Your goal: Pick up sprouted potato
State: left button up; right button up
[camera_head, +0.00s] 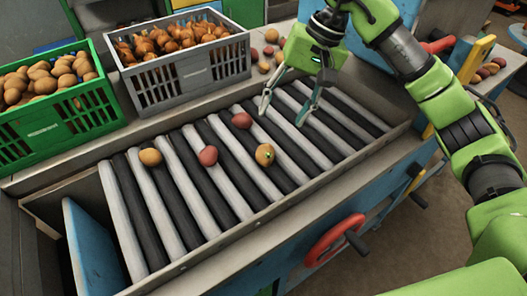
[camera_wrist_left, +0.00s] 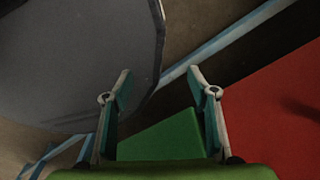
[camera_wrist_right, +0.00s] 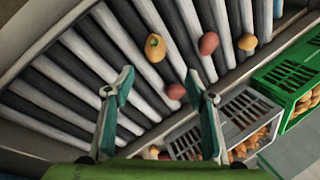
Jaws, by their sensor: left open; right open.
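The sprouted potato (camera_head: 265,155) is yellow-brown with a small green sprout and lies on the roller table (camera_head: 115,215). It also shows in the right wrist view (camera_wrist_right: 155,49), beyond my fingertips. My right gripper (camera_head: 281,114) is open and empty above the rollers, behind the sprouted potato and apart from it. It also shows in the right wrist view (camera_wrist_right: 159,86). My left gripper (camera_wrist_left: 159,75) is open and empty in the left wrist view, with no potato between its fingers; the head view does not show it.
Two red potatoes (camera_head: 208,155) (camera_head: 241,120) and a plain yellow one (camera_head: 150,157) lie on the rollers nearby. A green crate (camera_head: 60,125) of potatoes and a grey crate (camera_head: 190,78) of onion-like produce stand behind. A red handwheel (camera_head: 333,240) juts from the front.

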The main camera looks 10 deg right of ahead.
aim_at(268, 150)
jog(key=x, duration=0.2)
jog(key=p+x, duration=0.1)
jog(key=x, duration=0.2)
jog(key=d+x, duration=0.1)
jog(key=x, duration=0.2)
jog(key=shift+f+p, duration=0.15)
jog(key=shift+p, duration=0.15)
jog(key=x, duration=0.1)
jog(key=p+x, duration=0.1)
jog(key=x, duration=0.1)
jog(key=p+x, duration=0.1)
jog(key=shift+s+a+f, duration=0.25)
jog(key=shift+f, duration=0.05)
jog(key=shift+w+f, duration=0.1)
jog(key=shift+f, duration=0.25)
jog(key=c, duration=1.2)
